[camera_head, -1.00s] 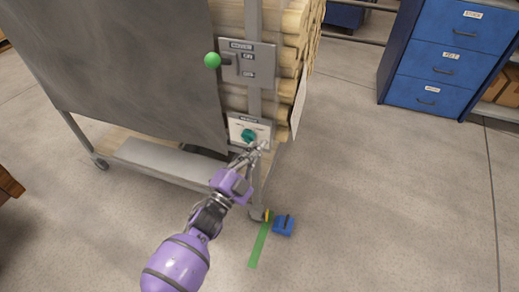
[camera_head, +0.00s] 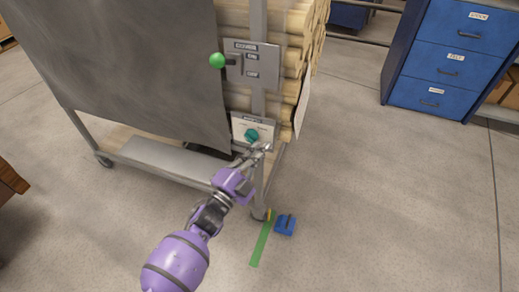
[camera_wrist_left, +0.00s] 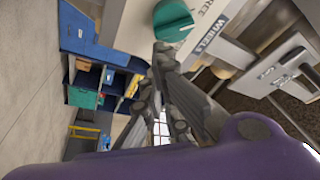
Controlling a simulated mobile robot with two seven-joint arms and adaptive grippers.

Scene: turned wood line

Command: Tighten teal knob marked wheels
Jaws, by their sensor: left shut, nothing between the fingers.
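The teal knob (camera_head: 252,135) sits on a pale plate (camera_head: 240,122) low on the cart's post. In the left wrist view the teal knob (camera_wrist_left: 173,20) is at the top, beside a label (camera_wrist_left: 211,36) reading WHEELS. My left gripper (camera_head: 263,147) is shut and empty, with its tips just below and to the right of the knob in the head view. In the left wrist view its fingers (camera_wrist_left: 163,58) end just below the knob; I cannot tell whether they touch it. My right gripper is in neither view.
A green ball-ended lever (camera_head: 217,60) stands out from a COVER plate (camera_head: 262,47) above. A dark cover (camera_head: 130,70) hangs over the cart of wood rods (camera_head: 295,60). A blue wedge-like block (camera_head: 284,225) and green strip (camera_head: 260,243) lie on the floor. Blue drawers (camera_head: 450,50) stand at right.

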